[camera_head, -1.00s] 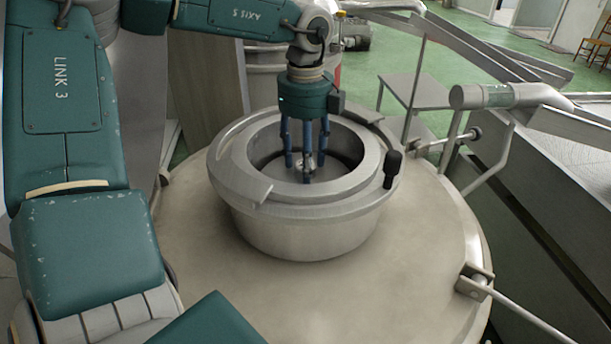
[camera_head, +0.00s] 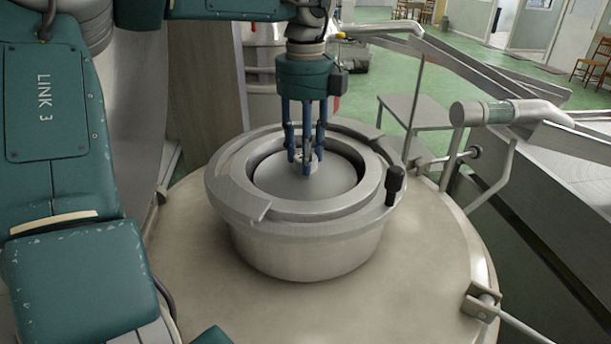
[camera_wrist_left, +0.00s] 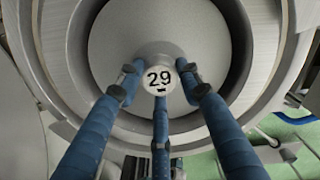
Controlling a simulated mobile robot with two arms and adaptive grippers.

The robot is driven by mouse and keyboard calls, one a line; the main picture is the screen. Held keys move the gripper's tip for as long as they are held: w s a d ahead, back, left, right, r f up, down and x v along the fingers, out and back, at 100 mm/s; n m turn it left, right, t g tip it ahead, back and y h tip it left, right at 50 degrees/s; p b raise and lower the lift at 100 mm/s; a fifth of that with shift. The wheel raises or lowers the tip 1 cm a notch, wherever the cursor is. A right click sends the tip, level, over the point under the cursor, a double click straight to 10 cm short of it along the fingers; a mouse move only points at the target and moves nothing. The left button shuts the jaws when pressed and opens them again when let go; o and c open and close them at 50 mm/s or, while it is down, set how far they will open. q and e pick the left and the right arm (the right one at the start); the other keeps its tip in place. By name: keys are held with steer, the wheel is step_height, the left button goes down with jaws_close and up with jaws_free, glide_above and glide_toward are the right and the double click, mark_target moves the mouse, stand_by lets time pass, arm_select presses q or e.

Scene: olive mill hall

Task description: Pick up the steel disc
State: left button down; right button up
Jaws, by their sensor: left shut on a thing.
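The steel disc (camera_head: 335,182) is a round grey plate inside the round opening of a thick steel ring-shaped vessel (camera_head: 305,246). It looks level and fills most of the opening. My left gripper (camera_head: 305,166) points straight down, its blue fingers closed around the small knob at the disc's middle. In the left wrist view the disc (camera_wrist_left: 115,45) lies behind the knob (camera_wrist_left: 158,78), which is marked 29, with the three fingers around it. The disc's underside is hidden. My right gripper is not in view.
The vessel stands on a wide round pale lid (camera_head: 420,275). A black-knobbed pin (camera_head: 394,182) sticks up at the vessel's right rim. A pipe (camera_head: 510,112) and rails are to the right, and a small steel table (camera_head: 412,115) stands behind.

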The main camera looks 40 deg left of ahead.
arm_select(q)
step_height(320, 180, up, 22)
steer(key=p, duration=0.2)
steer(key=shift+p, duration=0.35)
